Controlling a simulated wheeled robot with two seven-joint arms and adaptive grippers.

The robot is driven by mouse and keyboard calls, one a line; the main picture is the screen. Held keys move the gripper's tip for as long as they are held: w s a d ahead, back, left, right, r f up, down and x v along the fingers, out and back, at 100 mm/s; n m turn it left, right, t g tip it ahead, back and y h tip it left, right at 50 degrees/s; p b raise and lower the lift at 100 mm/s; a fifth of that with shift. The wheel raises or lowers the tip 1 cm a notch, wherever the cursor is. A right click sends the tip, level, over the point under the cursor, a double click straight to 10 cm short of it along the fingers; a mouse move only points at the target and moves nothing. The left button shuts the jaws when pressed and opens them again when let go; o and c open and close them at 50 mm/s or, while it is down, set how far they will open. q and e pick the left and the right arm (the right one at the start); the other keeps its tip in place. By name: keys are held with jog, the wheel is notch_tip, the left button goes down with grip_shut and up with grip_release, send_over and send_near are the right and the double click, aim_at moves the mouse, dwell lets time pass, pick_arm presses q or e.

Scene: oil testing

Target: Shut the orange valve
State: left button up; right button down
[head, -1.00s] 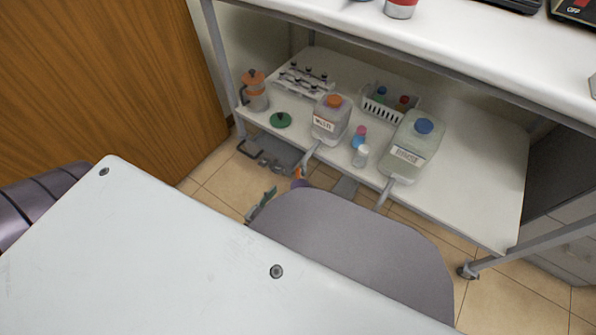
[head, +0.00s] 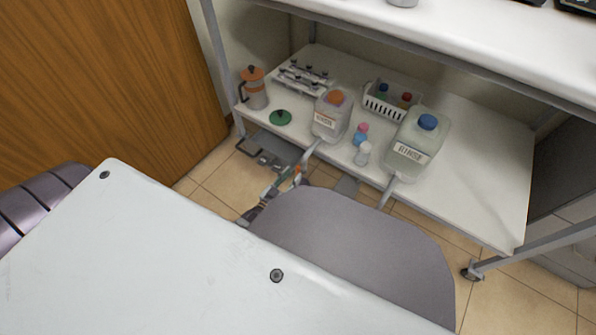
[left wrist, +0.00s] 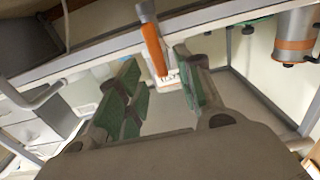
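The orange valve (left wrist: 152,48) is a long orange lever in the left wrist view. It hangs below the shelf edge, with its lower end between my green-padded fingers. In the head view the orange valve (head: 297,172) shows small at the end of the grey spout (head: 312,151) of the orange-capped jug (head: 331,118). My left gripper (left wrist: 162,88) is open around the lever's lower end; I cannot tell whether either finger touches it. In the head view my left gripper (head: 279,182) is just below the shelf's front edge. My right gripper is not in view.
The white lower shelf (head: 470,190) carries a blue-capped jug (head: 418,145) labelled RINSE with its own spout (head: 388,190). Small bottles (head: 362,152), a basket (head: 392,101), a green disc (head: 281,118) and an orange-topped pot (head: 254,90) stand there. A wooden panel (head: 90,80) is at the left.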

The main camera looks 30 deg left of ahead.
aim_at(297, 171)
pick_arm(q)
jog(key=shift+w+d+b, duration=0.2)
jog(key=shift+w+b, duration=0.25)
jog(key=shift+w, duration=0.8)
jog(key=shift+w+d+b, duration=0.15)
jog(key=shift+w+b, duration=0.25)
jog(key=shift+w, duration=0.8)
jog(key=shift+c, duration=0.2)
grip_shut()
